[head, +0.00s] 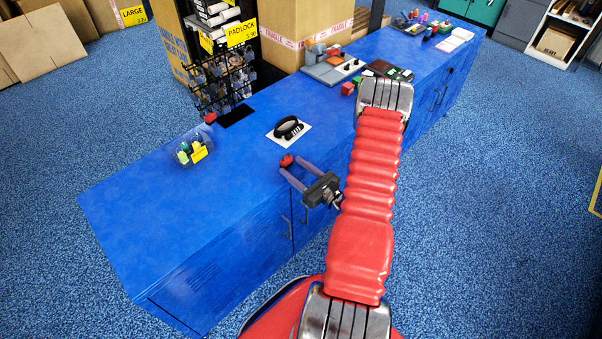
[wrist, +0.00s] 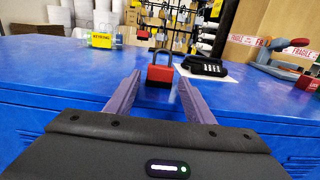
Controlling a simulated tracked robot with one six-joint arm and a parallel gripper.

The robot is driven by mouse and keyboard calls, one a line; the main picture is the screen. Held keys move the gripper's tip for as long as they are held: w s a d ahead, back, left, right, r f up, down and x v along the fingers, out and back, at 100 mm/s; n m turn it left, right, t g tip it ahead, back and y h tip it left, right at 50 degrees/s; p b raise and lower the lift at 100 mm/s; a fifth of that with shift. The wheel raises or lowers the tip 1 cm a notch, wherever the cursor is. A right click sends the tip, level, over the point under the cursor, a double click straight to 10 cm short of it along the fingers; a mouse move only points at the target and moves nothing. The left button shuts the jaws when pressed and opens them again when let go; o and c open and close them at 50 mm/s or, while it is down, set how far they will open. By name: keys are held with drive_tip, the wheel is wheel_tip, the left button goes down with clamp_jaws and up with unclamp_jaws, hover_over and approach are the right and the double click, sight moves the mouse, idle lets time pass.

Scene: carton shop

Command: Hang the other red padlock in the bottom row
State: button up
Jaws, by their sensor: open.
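A red padlock (head: 286,160) with a dark shackle stands upright near the counter's front edge. In the wrist view the padlock (wrist: 160,76) is centred ahead, between the tips of my two purple fingers. My gripper (head: 294,168) is open; in the wrist view its fingers (wrist: 160,84) are spread, with a gap on each side of the padlock. The black padlock rack (head: 222,84) stands at the counter's back, with several padlocks hanging in rows. Another red padlock (head: 210,118) shows at the rack's lower left; I cannot tell whether it hangs or rests on the counter.
A clear keyring bin (head: 184,158) with a yellow tag stands left on the blue counter (head: 150,200). A black combination lock (head: 288,128) lies on a white card behind the padlock. A black mat (head: 238,115) lies before the rack. Cartons (head: 290,35) stand behind.

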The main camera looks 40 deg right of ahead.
sight(289, 164)
drive_tip(key=shift+w, duration=1.5)
drive_tip(key=shift+c, duration=0.2)
drive_tip(key=c, duration=0.8)
drive_tip(key=shift+s+r, duration=0.2)
drive_tip(key=shift+r, duration=0.8)
drive_tip(key=shift+s, duration=0.1)
drive_tip(key=shift+s+d, duration=0.1)
drive_tip(key=shift+s, duration=4.1)
